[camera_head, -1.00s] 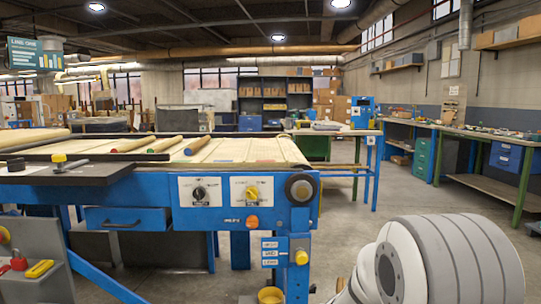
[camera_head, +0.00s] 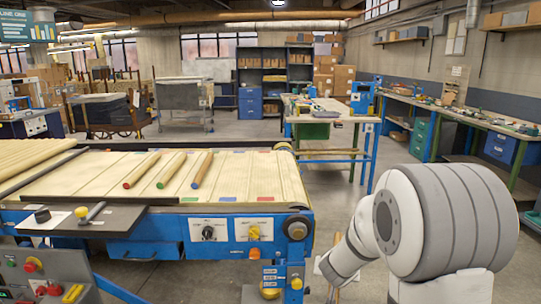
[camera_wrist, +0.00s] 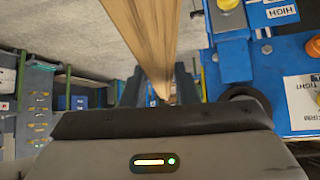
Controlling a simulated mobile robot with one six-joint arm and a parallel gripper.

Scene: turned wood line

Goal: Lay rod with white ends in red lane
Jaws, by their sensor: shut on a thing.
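My gripper (camera_wrist: 158,92) is shut on a plain wooden rod (camera_wrist: 148,35) in the wrist view. The rod runs up and out of the top of that view; its end colours do not show. In the head view my arm reaches down at lower right, beside the line, with the gripper mostly out of frame. The ribbed belt (camera_head: 105,180) carries colour marks at its front edge. The red mark (camera_head: 265,199) is rightmost, and its lane looks empty. The green mark (camera_head: 228,199) and blue mark (camera_head: 188,200) lie left of it.
Three rods lie on the belt, with a red end (camera_head: 141,170), a green end (camera_head: 171,170) and a blue end (camera_head: 201,170). The blue frame's control panel (camera_head: 231,230) faces me. A workbench (camera_head: 325,112) stands behind; open floor lies between.

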